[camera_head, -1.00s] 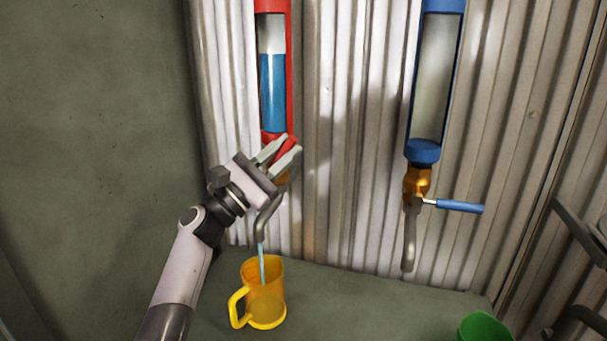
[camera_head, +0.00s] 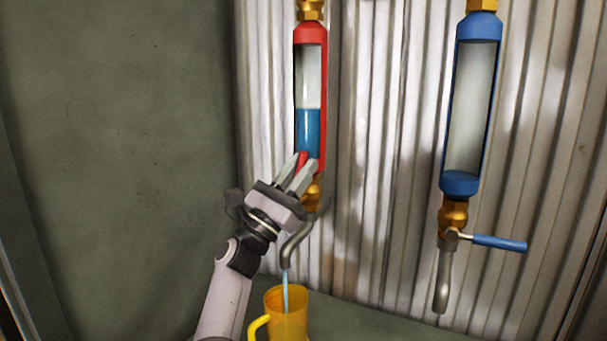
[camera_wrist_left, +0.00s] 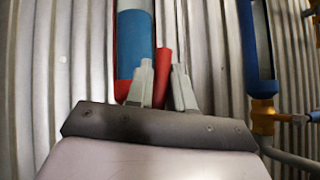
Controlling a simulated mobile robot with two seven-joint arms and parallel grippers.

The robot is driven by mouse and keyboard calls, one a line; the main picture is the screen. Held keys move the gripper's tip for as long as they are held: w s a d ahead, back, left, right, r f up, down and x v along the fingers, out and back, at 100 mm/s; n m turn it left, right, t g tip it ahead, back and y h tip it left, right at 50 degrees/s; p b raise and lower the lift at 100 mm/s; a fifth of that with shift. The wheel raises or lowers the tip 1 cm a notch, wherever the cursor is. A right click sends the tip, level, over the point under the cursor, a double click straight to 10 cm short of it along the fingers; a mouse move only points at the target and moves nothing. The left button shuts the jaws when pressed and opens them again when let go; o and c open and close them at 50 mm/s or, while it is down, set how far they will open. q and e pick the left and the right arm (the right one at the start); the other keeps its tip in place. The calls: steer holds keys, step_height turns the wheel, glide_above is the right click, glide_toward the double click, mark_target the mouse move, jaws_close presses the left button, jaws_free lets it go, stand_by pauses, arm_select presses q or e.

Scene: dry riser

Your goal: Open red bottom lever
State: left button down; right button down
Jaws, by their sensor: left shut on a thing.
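The red bottom lever (camera_head: 302,160) is between the fingers of my left gripper (camera_head: 296,168), which is shut on it. The lever also shows in the left wrist view (camera_wrist_left: 163,72), between the two grey fingertips. It belongs to the brass valve (camera_head: 313,192) under the red-framed tube (camera_head: 324,110), which holds blue liquid (camera_head: 308,132) in its lower half. A thin blue stream (camera_head: 285,290) runs from the bent spout (camera_head: 292,246) into a yellow mug (camera_head: 289,318) below. My right gripper is not in view.
A blue-framed tube (camera_head: 460,183) hangs to the right, with a blue lever (camera_head: 498,243) sticking out right and its own spout (camera_head: 442,285), with no stream showing. A corrugated metal wall (camera_head: 395,130) stands behind. A plain green-grey wall (camera_head: 120,150) is at left.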

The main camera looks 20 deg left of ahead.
arm_select(q)
steer(key=shift+a, duration=0.1)
steer(key=c, duration=1.1)
jaws_free()
steer(key=v, duration=0.7)
steer(key=shift+p, duration=0.3)
steer(key=shift+f, duration=0.1)
